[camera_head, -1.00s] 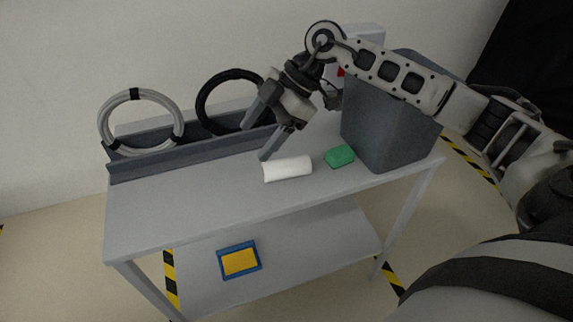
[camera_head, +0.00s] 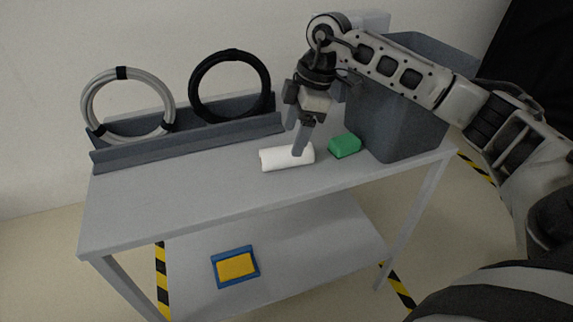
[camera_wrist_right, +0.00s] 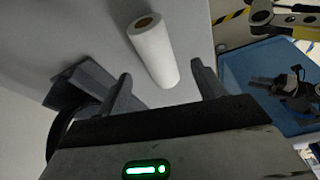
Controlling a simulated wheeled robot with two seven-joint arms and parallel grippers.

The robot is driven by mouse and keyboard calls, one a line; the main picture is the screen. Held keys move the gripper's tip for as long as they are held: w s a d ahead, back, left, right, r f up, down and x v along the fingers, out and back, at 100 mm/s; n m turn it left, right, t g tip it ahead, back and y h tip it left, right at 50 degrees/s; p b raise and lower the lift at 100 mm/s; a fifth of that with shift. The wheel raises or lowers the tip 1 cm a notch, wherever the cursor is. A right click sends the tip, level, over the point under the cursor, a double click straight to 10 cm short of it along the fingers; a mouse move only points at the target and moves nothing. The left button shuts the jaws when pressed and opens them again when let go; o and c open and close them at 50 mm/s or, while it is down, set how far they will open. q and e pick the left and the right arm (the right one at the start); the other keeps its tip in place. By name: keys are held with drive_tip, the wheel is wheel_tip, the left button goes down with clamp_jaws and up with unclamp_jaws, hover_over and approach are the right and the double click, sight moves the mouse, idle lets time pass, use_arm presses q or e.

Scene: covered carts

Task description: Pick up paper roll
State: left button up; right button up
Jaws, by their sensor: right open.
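The white paper roll (camera_head: 278,158) lies on its side on the top of the grey cart (camera_head: 185,195). My right gripper (camera_head: 301,150) is above it, pointing down, with a finger in front of the roll's right part. In the right wrist view the roll (camera_wrist_right: 154,50) lies ahead of the two fingers of the open right gripper (camera_wrist_right: 162,85). The gap between the fingers is empty, and the roll's near end is close to it. My left gripper is not in view.
A green block (camera_head: 344,146) lies just right of the roll, beside a dark grey bin (camera_head: 395,125). Grey (camera_head: 88,108) and black (camera_head: 196,92) coils stand in a rack at the back. A blue and yellow item (camera_head: 236,267) lies on the lower shelf. The cart's left front top is clear.

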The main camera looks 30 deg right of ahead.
sight(289, 148)
drive_tip(key=b+x, duration=0.5)
drive_tip(key=shift+d, duration=0.15)
drive_tip(key=shift+w+f, duration=0.1)
drive_tip(key=shift+f, duration=0.1)
drive_tip(key=shift+r, duration=0.15)
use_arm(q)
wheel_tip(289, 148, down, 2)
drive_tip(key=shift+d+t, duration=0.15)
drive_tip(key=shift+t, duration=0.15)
use_arm(e)
drive_tip(key=c, duration=1.2)
